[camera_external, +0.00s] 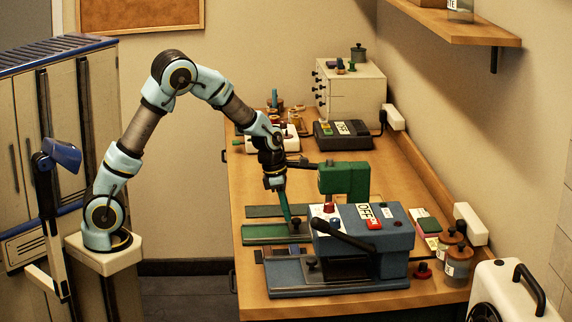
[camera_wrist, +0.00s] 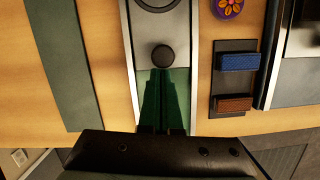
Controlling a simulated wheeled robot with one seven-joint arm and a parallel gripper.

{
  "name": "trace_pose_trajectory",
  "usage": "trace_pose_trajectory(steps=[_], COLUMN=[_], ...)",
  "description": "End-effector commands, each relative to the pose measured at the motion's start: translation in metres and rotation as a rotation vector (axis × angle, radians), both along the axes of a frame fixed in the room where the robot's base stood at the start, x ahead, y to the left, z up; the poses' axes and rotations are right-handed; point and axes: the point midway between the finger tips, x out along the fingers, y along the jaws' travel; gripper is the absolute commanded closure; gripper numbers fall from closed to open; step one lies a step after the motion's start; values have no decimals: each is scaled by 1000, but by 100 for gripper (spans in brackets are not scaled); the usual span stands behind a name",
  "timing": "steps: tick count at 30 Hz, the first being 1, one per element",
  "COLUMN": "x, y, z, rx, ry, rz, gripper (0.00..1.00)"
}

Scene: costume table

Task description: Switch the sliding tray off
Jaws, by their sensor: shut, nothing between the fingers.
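A grey plate with a round dark knob, which looks like the sliding tray, lies on a long green base (camera_external: 264,233) below a green machine (camera_external: 343,180). In the wrist view the pale plate (camera_wrist: 139,52) and its dark knob (camera_wrist: 162,54) are near the top centre, with green surface below them. My gripper (camera_external: 288,216) points down just beside the knob, shut and empty. I cannot tell whether the fingertips touch anything.
A blue machine (camera_external: 395,240) with a black lever, an OFF label and a red switch (camera_external: 374,224) stands close in front. A dark plate with blue (camera_wrist: 238,61) and brown (camera_wrist: 234,104) blocks lies right of the tray. Bare wood separates it from a grey-green strip (camera_wrist: 62,60).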

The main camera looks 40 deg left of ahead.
Motion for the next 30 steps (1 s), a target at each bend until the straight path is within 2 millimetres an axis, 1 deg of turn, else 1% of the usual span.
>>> trace_pose_trajectory(steps=[2, 4, 8, 9, 10, 15, 18, 21, 26, 29, 30], x=[0, -4, -18, -24, -25, -30, -33, -35, -37, -39, -41], y=[0, 6, 26, 33, 35, 40, 44, 47, 51, 56, 60], z=[2, 4, 10, 11, 16, 55, 73, 88, 102, 102, 101], rx=[-4, -3, -2, -1, -4, -4, -4, -3, -1, 8, 18], ry=[-8, -7, -3, -1, -5, -6, -5, -4, -1, -8, -14], rz=[0, 2, 3, 3, 1, -2, -2, -1, -1, -38, -75], gripper=[100, 100, 100, 100, 100, 100, 100, 100, 100, 100, 100])
